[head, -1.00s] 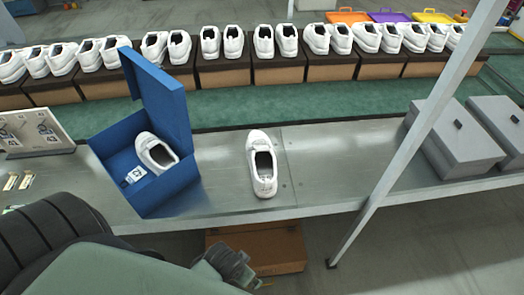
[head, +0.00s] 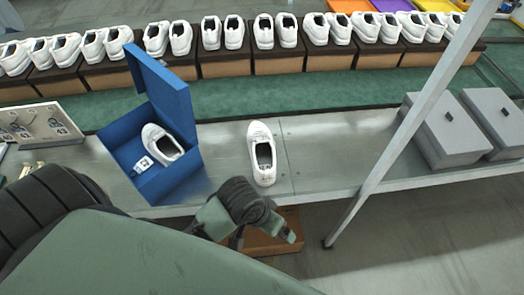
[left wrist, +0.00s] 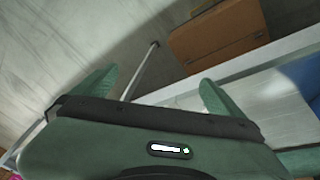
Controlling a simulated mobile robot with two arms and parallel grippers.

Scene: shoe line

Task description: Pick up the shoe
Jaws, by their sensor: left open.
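A white shoe (head: 262,153) stands alone on the grey metal table, its toe pointing away from me. Another white shoe (head: 162,146) sits in an open blue box (head: 180,180) to its left, with a small white label card beside it. My left gripper (head: 262,238) is at the table's front edge, below and in front of the lone shoe, apart from it. In the left wrist view its two green fingers (left wrist: 158,92) are spread wide with nothing between them. The lone shoe is not seen in that view. My right gripper is not in view.
A slanted metal post (head: 410,130) crosses in front of the table at the right. Grey boxes (head: 445,135) stand behind it. Several pairs of shoes on boxes line the back. A brown box (head: 265,242) is under the table.

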